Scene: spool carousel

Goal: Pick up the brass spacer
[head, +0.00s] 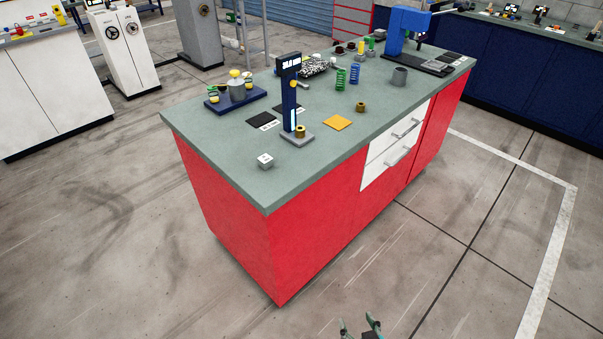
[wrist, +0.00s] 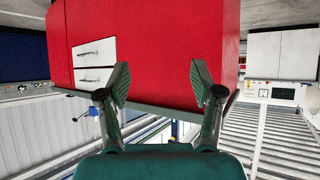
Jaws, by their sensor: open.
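Two small brass ring-shaped pieces show in the head view. One brass piece (head: 361,106) stands on the green-grey bench top behind the yellow square. The other brass piece (head: 300,131) sits on the grey foot of the dark blue upright stand. I cannot tell which of them is the brass spacer. My gripper (head: 358,324) is at the bottom edge of the head view, in front of the bench and well away from both pieces. In the wrist view my gripper (wrist: 160,82) is open and empty, facing the red bench side; no brass piece shows there.
The red bench (head: 240,160) has white drawers (head: 393,147) on its front. Its top holds the blue stand (head: 290,95), a yellow square (head: 337,123), a white cube (head: 265,160), a blue tray (head: 235,98), springs (head: 341,79) and a blue press (head: 400,35). Floor before it is clear.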

